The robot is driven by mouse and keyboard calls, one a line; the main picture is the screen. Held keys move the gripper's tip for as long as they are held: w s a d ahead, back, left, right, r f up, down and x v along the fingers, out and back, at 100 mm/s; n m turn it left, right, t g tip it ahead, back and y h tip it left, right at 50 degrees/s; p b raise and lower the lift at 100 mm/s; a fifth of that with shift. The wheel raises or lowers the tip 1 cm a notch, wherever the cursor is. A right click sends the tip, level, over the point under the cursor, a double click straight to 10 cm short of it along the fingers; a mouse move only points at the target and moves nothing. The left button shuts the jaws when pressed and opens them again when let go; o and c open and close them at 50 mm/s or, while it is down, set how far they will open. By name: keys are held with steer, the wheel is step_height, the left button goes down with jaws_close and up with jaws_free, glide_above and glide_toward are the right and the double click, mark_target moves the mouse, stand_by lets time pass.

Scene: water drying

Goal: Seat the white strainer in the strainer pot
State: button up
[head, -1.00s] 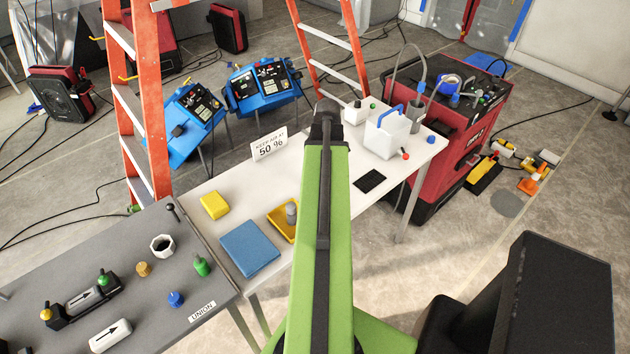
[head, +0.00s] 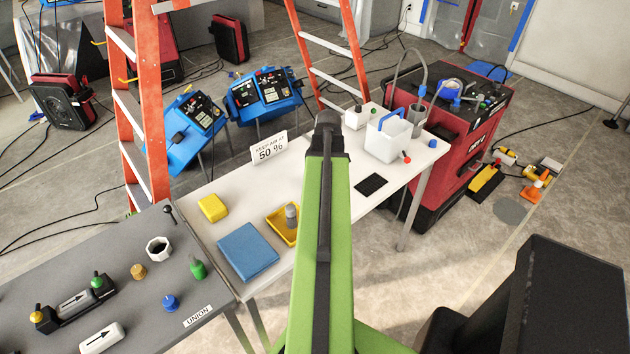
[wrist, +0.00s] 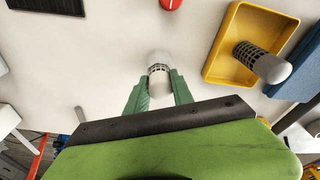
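My gripper (wrist: 158,92) has its two green fingers on either side of the white strainer (wrist: 160,88) in the wrist view and appears shut on its cap. A short dark mesh band shows beyond the cap. Past the mesh is a wider pale round piece (wrist: 157,57), seemingly the strainer pot; I cannot tell whether the strainer is inside it or above it. My arm hides the gripper and pot in the head view.
A red object (wrist: 170,4) lies on the white table. A black mat (head: 371,184) and a white container (head: 393,140) with a blue handle are right of my arm. A blue block (head: 248,251) and a yellow block (head: 212,208) are to the left.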

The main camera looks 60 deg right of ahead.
steer(key=shift+o, duration=0.7)
steer(key=shift+s+a+f, duration=0.3)
steer(key=shift+s+f, duration=0.05)
steer(key=shift+f, duration=0.05)
steer(key=shift+w+d+r+p, duration=0.1)
steer(key=shift+r+p, duration=0.3)
steer(key=shift+p, duration=0.1)
step_height(320, 180, up, 12)
steer(key=s+p, duration=0.1)
steer(key=p, duration=1.1)
steer(key=shift+s+d, duration=0.15)
steer(key=shift+d, duration=0.15)
steer(key=shift+r, duration=0.1)
